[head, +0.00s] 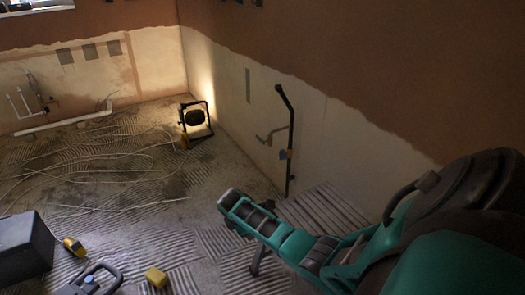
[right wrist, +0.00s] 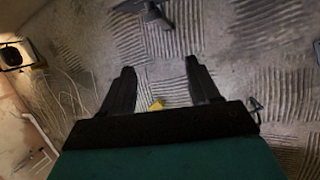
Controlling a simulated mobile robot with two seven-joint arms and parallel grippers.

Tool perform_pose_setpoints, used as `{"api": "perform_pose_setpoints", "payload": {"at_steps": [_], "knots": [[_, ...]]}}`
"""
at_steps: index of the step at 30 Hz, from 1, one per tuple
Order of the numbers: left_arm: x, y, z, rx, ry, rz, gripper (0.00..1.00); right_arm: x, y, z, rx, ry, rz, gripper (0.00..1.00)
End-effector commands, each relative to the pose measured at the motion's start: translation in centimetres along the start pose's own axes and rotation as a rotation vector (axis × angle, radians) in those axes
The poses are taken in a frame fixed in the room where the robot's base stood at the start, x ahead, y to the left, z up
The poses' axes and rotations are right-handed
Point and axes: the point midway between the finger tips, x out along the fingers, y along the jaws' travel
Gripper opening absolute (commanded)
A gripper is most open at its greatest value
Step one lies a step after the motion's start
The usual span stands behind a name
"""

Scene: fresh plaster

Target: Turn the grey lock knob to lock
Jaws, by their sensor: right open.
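I cannot make out a grey lock knob in either view. My right gripper (right wrist: 160,66) shows in the right wrist view as two dark fingers spread apart, with nothing held between them. It points at the ridged floor. In the head view my teal right arm reaches in from the right edge toward the middle; its fingers cannot be made out clearly there. My left gripper is not in view.
A lit work lamp (head: 195,118) stands by the far corner; it also shows in the right wrist view (right wrist: 11,56). Loose cables (head: 90,165) lie on the floor. A dark box (head: 24,248), a yellow block (head: 156,277) and a grey handled object (head: 90,280) are at lower left.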

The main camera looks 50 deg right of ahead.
Motion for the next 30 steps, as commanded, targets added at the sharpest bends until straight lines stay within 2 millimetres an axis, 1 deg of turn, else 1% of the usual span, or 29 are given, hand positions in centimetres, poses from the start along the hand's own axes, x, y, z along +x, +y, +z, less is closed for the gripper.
{"api": "perform_pose_setpoints", "payload": {"at_steps": [1, 3, 6, 11, 14, 20, 21, 25, 27, 30], "knots": [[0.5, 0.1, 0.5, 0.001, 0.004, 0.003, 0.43, 0.5, 0.9, 0.6, -0.028, -0.024, -0.030, 0.61], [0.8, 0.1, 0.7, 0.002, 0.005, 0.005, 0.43, 0.5, 1.7, 1.4, -0.070, -0.049, -0.074, 0.61], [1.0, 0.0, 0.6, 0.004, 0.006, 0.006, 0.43, 0.3, 2.3, 2.2, -0.111, -0.069, -0.120, 0.61], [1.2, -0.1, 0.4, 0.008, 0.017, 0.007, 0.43, 0.6, 2.6, 2.8, -0.137, -0.080, -0.152, 0.61], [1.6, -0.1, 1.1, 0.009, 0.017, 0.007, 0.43, 1.8, 2.3, 2.8, -0.140, -0.080, -0.154, 0.61], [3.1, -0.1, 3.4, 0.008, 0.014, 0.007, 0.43, 5.5, 1.7, 3.0, -0.138, -0.079, -0.153, 0.61], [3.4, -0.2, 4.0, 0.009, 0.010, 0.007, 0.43, 6.3, 1.6, 3.1, -0.137, -0.078, -0.153, 0.61], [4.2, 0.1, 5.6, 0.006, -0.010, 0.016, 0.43, 8.5, 1.3, 3.2, -0.137, -0.078, -0.151, 0.61], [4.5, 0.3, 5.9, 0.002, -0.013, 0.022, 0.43, 9.5, 1.2, 3.4, -0.138, -0.079, -0.150, 0.61], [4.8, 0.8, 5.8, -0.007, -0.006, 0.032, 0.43, 10.9, 1.0, 3.5, -0.138, -0.079, -0.151, 0.61]]}}
